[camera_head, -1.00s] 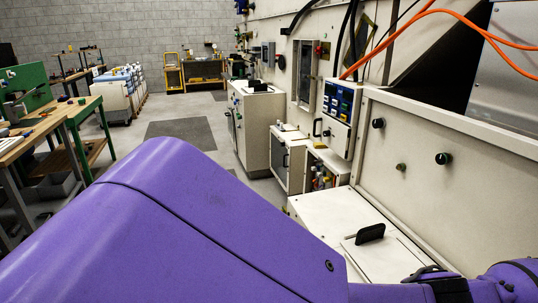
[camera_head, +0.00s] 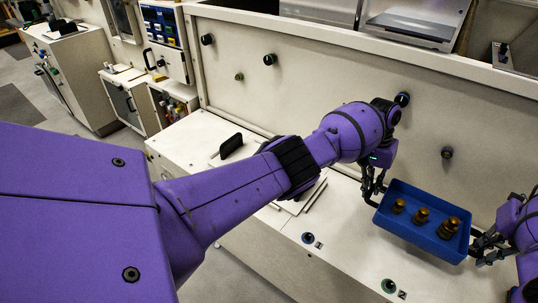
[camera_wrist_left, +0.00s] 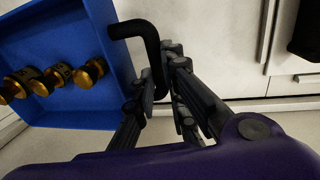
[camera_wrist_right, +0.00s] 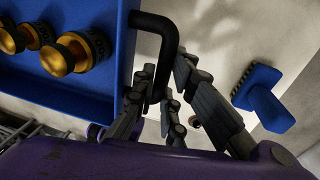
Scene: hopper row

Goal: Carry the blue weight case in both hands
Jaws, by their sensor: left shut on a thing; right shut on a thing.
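The blue weight case (camera_head: 410,234) is an open tray at the right of the head view, with brass weights (camera_head: 421,215) standing in it. It has a black handle at each end. My left gripper (camera_head: 373,189) is shut on the left-end handle, also seen in the left wrist view (camera_wrist_left: 150,40). My right gripper (camera_head: 484,249) is shut on the right-end handle, which shows in the right wrist view (camera_wrist_right: 165,35). The case looks roughly level; whether it touches the surface below I cannot tell.
A pale wall panel with dark knobs (camera_head: 270,59) stands behind.

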